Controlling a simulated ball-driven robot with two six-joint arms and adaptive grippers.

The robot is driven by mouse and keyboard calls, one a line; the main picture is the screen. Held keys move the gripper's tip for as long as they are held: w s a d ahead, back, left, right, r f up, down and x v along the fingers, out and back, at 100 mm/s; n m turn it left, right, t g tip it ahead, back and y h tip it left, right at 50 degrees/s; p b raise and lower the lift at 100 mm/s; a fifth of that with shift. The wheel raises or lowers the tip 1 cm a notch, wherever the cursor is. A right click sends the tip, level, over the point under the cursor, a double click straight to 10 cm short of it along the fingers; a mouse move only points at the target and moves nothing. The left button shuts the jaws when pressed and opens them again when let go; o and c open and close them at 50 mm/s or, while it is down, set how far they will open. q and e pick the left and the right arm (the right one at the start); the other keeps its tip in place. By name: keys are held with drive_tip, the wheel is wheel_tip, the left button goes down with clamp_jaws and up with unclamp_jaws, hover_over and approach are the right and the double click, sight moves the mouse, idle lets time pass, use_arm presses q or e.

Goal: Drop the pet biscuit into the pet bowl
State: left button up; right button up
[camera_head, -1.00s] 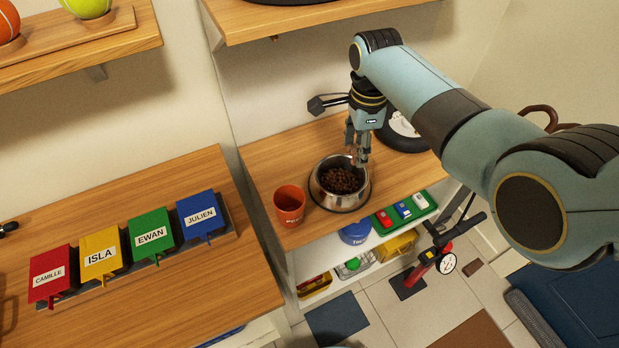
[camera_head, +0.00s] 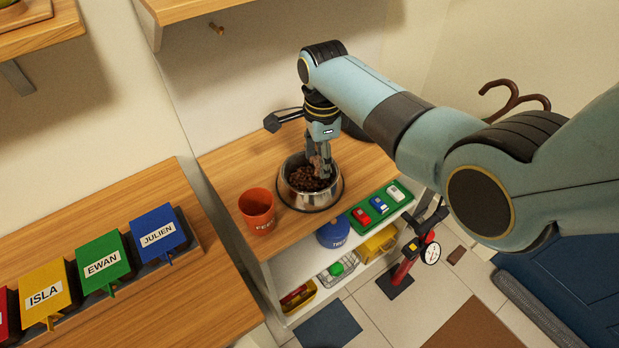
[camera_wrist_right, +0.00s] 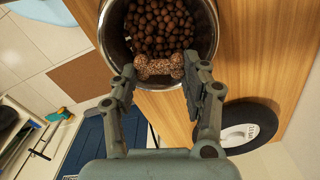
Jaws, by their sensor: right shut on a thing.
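The pet bowl (camera_head: 309,203) is a steel bowl of brown kibble on the wooden shelf top; it also shows in the right wrist view (camera_wrist_right: 208,50). The pet biscuit (camera_wrist_right: 159,67) is a speckled brown bone shape between the fingertips of my right gripper (camera_wrist_right: 162,77). In the right wrist view the biscuit appears over the near edge of the kibble. In the head view my right gripper (camera_head: 320,168) points down over the back right of the bowl. Its fingers largely hide the biscuit there. My left gripper is not in view.
An orange cup (camera_head: 257,209) stands left of the bowl. A green tray (camera_head: 381,206) with small toy cars lies to the right, near the front edge. A dark round thing with a white centre (camera_wrist_right: 243,132) sits beside the bowl. Several named boxes stand on the left bench.

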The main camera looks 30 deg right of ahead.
drive_tip(key=o, duration=0.9)
drive_tip(key=shift+c, duration=0.2)
drive_tip(key=shift+r, duration=0.1)
wheel_tip(320, 180, up, 7)
drive_tip(key=shift+r, duration=0.15)
